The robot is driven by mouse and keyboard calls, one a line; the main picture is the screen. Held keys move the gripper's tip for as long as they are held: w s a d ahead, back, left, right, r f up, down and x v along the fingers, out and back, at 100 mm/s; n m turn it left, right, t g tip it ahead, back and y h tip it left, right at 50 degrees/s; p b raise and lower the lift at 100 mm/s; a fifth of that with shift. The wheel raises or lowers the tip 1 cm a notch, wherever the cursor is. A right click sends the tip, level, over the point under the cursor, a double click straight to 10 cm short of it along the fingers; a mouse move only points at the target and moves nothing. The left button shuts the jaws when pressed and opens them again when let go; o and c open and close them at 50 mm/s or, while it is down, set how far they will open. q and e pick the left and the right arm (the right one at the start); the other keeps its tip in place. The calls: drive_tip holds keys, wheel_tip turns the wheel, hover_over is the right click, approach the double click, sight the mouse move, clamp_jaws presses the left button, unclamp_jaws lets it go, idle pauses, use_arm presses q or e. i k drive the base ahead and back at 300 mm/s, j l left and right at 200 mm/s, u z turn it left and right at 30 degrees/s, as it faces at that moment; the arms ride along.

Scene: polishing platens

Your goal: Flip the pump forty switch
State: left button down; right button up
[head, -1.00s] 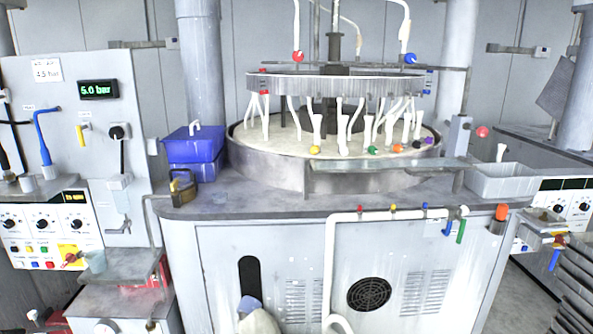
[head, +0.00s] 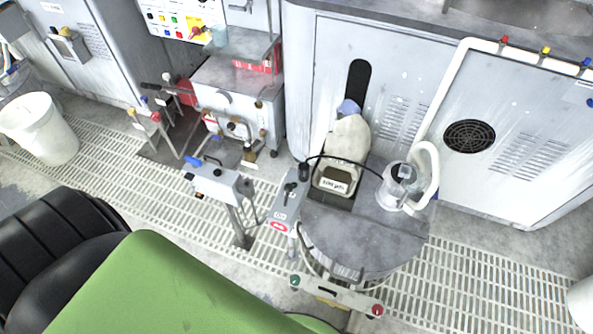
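A grey switch box (head: 286,202) with a black switch or knob at its upper end and a small red-marked label stands at the left of a round grey drum (head: 345,238). The labels are too small to read, so I cannot tell whether this is the pump forty switch or which way it is set. On the drum stand a clear-walled pump-like canister (head: 400,185) with a white hose and a dark unit with a pale label (head: 338,184). A bar with a green and a red knob (head: 336,296) is at the drum's front. Neither gripper is in view.
A grey valve box with a blue handle (head: 213,184) stands on a post left of the drum. A white bucket (head: 40,128) is at the far left. The grey cabinet (head: 470,85) closes off the back. Slotted floor grating (head: 130,165) runs between.

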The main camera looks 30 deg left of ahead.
sight(288, 187)
drive_tip(key=j+z, duration=0.35)
drive_tip(key=k+j+z, duration=0.1)
drive_tip(key=j+z, duration=0.3)
drive_tip(key=k+j+z, duration=0.1)
drive_tip(key=j+z, duration=0.25)
drive_tip(key=j, duration=0.15)
drive_tip(key=k+j+z, duration=0.15)
drive_tip(key=j+z, duration=0.2)
drive_tip(key=k+j, duration=0.2)
drive_tip(key=j, duration=0.2)
drive_tip(key=k+j, duration=0.25)
drive_tip(key=j, duration=0.15)
drive_tip(key=k+j+z, duration=0.1)
drive_tip(key=j, duration=0.25)
drive_tip(key=k+j, duration=0.35)
